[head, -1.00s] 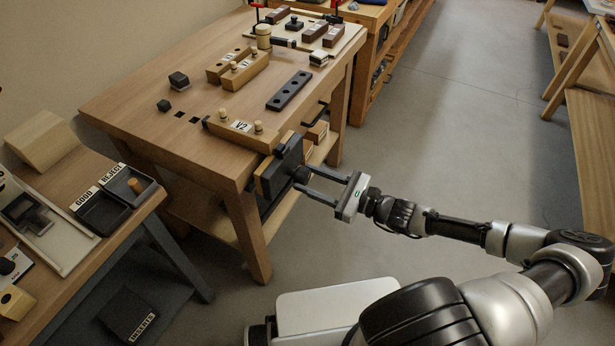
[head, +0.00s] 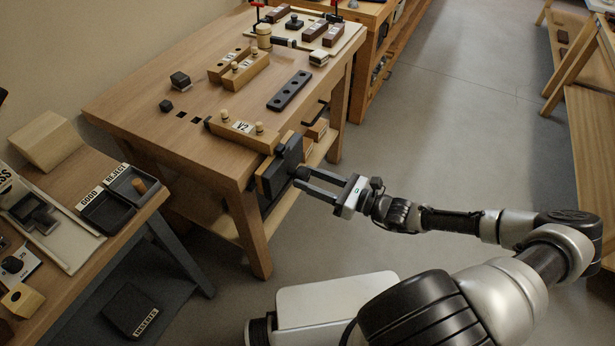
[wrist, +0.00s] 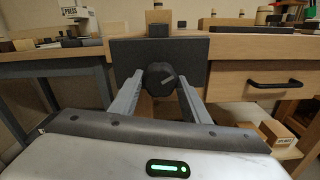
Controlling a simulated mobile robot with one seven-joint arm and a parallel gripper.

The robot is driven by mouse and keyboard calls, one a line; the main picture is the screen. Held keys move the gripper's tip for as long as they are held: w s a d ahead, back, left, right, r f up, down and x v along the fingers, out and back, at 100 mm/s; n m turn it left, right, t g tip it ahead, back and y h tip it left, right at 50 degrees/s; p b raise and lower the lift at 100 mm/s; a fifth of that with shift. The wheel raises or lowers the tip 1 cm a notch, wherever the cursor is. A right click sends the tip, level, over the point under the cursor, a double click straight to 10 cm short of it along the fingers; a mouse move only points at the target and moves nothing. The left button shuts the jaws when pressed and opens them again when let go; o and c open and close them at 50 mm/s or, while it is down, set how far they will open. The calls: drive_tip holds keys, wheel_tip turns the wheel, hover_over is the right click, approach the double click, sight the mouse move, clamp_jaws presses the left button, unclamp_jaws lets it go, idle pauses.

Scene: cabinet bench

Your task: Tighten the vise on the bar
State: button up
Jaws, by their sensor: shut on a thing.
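The vise (head: 287,166) is fixed to the near end of the wooden bench, with a dark front jaw plate and a wooden face behind it. Its round dark knob (wrist: 160,80) with a pale mark shows in the wrist view, in front of the jaw plate (wrist: 210,62). My gripper (head: 304,178) is shut on this knob, one finger on each side. A small dark piece (head: 288,138) stands up at the top of the jaws and also shows in the wrist view (wrist: 158,30); it may be the bar. Its lower part and the jaw gap are hidden.
A wooden block marked V2 (head: 243,133) with two pegs lies on the bench (head: 150,100) behind the vise. A black strip with holes (head: 290,90) lies beyond. A drawer handle (wrist: 275,84) is right of the vise.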

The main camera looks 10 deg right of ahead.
drive_tip(key=shift+r+m+p, duration=0.1)
drive_tip(key=shift+m+p, duration=0.45)
drive_tip(key=shift+m, duration=1.45)
drive_tip(key=shift+a+m+p, duration=0.1)
drive_tip(key=shift+m+p, duration=0.45)
drive_tip(key=shift+m, duration=0.35)
drive_tip(key=shift+w+m, duration=0.1)
drive_tip(key=shift+m, duration=1)
drive_tip(key=o, duration=0.9)
drive_tip(key=v, duration=0.7)
